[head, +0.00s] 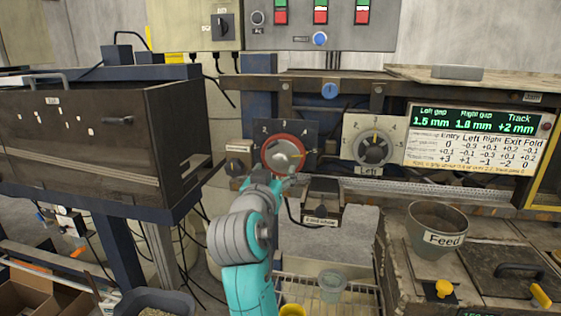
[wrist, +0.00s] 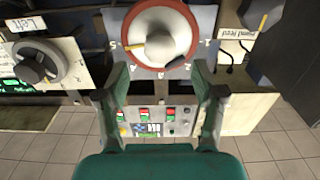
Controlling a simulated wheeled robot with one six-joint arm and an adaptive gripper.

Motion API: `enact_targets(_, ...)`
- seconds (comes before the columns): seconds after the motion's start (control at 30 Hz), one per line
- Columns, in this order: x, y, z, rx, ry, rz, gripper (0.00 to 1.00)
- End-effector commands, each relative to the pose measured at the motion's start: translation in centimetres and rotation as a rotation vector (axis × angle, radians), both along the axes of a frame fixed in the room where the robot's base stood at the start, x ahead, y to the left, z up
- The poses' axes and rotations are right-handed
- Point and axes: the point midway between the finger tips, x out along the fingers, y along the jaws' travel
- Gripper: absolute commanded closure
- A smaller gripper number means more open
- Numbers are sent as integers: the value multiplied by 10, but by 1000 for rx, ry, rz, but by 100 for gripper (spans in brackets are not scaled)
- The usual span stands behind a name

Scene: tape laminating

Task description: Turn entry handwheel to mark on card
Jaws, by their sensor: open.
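The red-rimmed handwheel (head: 267,159) is on a dark numbered plate at the centre of the machine front; its name label is not readable. In the wrist view, the same wheel (wrist: 181,20) is at the top, with a pale hub, a knob and a yellow mark at its left side. My gripper (head: 286,181) is just below and in front of the wheel in the head view. In the wrist view, my gripper (wrist: 162,72) is open and empty, its two fingers apart below the wheel's rim. The card (head: 470,151) has columns Entry, Left, Right, Exit and Fold.
A grey handwheel (head: 374,150) labelled Left is to the right. A green display (head: 475,121) reads left gap 1.5 mm, right gap 1.8 mm, track +2 mm. A Feed cup (head: 441,222) stands at right. A dark cabinet (head: 90,140) is at left.

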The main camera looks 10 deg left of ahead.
Motion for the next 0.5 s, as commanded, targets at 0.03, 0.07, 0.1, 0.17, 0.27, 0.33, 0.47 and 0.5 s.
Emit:
enact_targets(0.03,10,-1,0,0,1,-2,32)
enact_targets(0.07,16,-1,0,0,1,-2,32)
enact_targets(0.1,23,-1,1,0,1,-1,32)
enact_targets(0.17,33,-2,0,-1,1,-2,32)
enact_targets(0.27,47,-2,0,-1,1,-1,32)
enact_targets(0.33,55,-2,0,0,1,-1,32)
enact_targets(0.47,64,-3,0,1,0,0,32)
enact_targets(0.5,65,-3,0,1,0,0,32)
